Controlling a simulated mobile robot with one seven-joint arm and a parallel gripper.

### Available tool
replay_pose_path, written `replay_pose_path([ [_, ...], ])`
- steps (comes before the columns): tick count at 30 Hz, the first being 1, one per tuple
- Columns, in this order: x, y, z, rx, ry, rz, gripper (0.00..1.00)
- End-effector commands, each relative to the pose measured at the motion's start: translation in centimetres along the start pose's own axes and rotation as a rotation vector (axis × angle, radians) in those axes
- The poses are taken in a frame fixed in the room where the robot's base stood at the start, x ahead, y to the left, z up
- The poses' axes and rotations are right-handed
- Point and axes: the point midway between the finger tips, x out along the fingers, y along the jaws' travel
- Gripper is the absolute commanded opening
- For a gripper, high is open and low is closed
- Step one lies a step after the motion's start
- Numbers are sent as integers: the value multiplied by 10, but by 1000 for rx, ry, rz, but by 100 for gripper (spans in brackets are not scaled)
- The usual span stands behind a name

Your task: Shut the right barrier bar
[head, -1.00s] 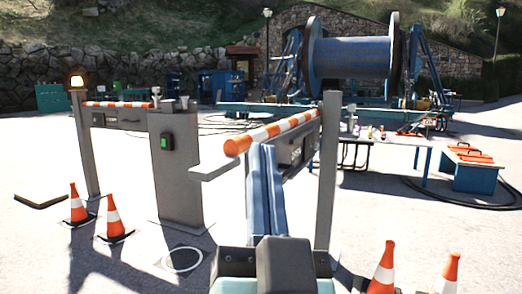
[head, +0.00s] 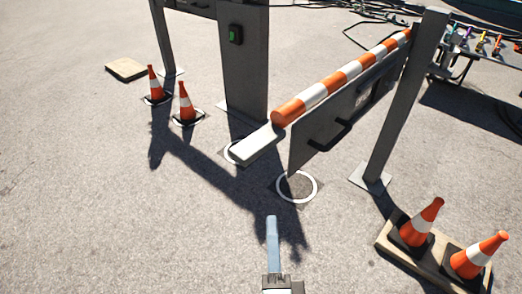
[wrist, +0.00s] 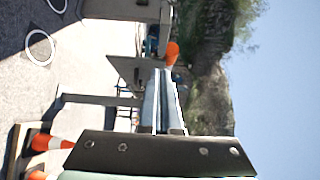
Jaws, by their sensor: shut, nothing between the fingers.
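The right barrier bar (head: 340,85) is an orange and white striped tube above a grey panel (head: 340,115) with a black handle (head: 330,137). It runs from the right post (head: 405,105) toward me at an angle, its free end apart from the middle post (head: 243,65). A pale flat arm (head: 257,144) shows by the bar's free end; its attachment is unclear. My gripper (head: 272,220) is shut and empty, in front of the bar and apart from it in the picture. In the wrist view, my gripper (wrist: 164,85) points toward the bar's orange end (wrist: 172,53).
Two cones (head: 184,103) stand left of the middle post, and two more (head: 422,222) stand on a wooden board at right. White rings (head: 297,187) mark the ground near the bar. A table with small coloured items (head: 481,43) is at far right. The left foreground is clear.

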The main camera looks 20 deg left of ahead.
Motion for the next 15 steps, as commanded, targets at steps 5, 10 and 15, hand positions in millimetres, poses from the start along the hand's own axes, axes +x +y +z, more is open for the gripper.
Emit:
replay_pose_path([
  [5,12,0,0,6,0,0,0],
  [10,39,-1,0,4,0,-1,0],
  [15,70,-2,0,2,0,-1,0],
])
